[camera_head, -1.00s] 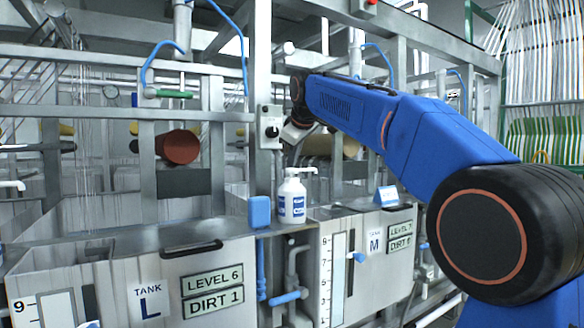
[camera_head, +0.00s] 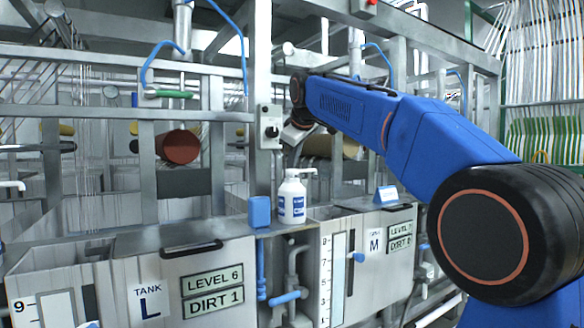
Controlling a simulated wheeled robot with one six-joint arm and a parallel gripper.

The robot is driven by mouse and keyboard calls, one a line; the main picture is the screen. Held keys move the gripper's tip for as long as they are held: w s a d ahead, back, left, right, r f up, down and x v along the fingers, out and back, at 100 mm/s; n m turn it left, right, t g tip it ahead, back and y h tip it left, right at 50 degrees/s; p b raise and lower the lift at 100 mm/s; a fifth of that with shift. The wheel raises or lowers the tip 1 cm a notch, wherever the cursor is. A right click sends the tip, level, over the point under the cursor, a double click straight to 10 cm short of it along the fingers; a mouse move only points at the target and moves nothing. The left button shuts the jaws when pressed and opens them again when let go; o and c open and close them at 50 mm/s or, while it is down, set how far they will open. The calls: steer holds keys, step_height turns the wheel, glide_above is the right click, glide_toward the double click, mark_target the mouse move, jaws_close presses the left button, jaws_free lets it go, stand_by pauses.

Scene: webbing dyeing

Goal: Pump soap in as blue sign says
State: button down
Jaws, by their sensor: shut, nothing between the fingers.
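A white soap pump bottle (camera_head: 292,200) with a blue-and-white label stands upright on the ledge between tank L (camera_head: 150,302) and tank M (camera_head: 374,242). Its pump head and nozzle point right. A small blue sign (camera_head: 386,195) stands on top of tank M; its writing is too small to read. My blue arm reaches in from the right. My gripper (camera_head: 297,134), small and grey at the arm's end, is shut and empty, above the bottle and apart from it. Its fingertips are hard to make out.
Plates on tank L (camera_head: 212,291) read level 6 and dirt 1. Tank M's plates (camera_head: 400,238) are partly unreadable. A blue block (camera_head: 259,211) sits left of the bottle. A grey switch box (camera_head: 270,128) and upright steel post stand behind. Pipes run below the ledge.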

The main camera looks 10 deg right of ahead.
steer(key=shift+r, duration=1.15)
steer(key=shift+r, duration=2.55)
stand_by(0.5)
